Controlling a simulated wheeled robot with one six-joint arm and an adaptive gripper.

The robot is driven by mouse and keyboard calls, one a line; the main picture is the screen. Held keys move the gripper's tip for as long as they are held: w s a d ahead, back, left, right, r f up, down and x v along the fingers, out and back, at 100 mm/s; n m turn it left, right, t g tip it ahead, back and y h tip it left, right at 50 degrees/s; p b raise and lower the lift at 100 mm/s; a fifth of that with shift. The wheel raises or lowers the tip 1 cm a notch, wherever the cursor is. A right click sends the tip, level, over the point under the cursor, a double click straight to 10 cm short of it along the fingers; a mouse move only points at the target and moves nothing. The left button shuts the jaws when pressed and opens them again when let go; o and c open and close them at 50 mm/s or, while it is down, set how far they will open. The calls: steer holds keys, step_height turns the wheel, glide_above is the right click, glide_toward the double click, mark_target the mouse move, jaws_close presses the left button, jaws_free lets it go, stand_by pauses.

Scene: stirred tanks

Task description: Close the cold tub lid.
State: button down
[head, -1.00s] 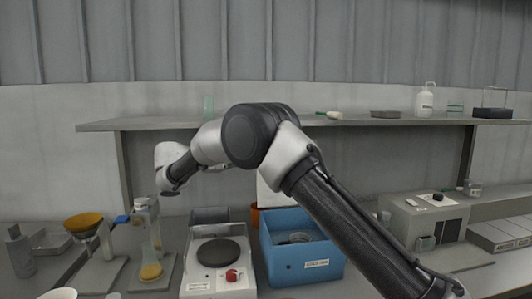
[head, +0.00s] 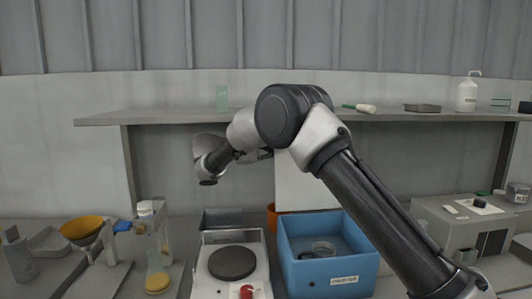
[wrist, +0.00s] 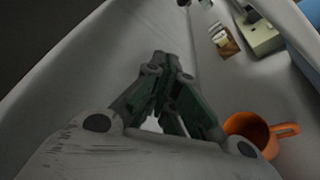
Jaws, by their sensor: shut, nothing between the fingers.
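The blue cold tub (head: 327,268) stands on the bench right of centre in the head view, with a label on its front. It is open at the top, and a round clear dish (head: 319,250) shows inside. A white panel (head: 300,185), which looks like its lid, stands upright at the tub's back edge, partly hidden by my arm. In the wrist view my gripper (wrist: 165,68) is shut and empty, with an orange mug (wrist: 249,132) below right of it. A blue tub edge (wrist: 304,28) shows at the upper right. The fingers are not clear in the head view.
A hot plate (head: 232,263) stands directly left of the tub, with the orange mug (head: 272,214) behind. A shelf (head: 180,115) runs above the bench. A grey instrument box (head: 475,225) is at the right.

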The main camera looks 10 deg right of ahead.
steer(key=shift+s+d+r, duration=0.3)
steer(key=shift+s+d, duration=0.35)
steer(key=shift+d, duration=0.2)
steer(key=shift+s+d+r, duration=0.3)
steer(key=shift+s+d, duration=0.35)
steer(key=shift+d, duration=0.2)
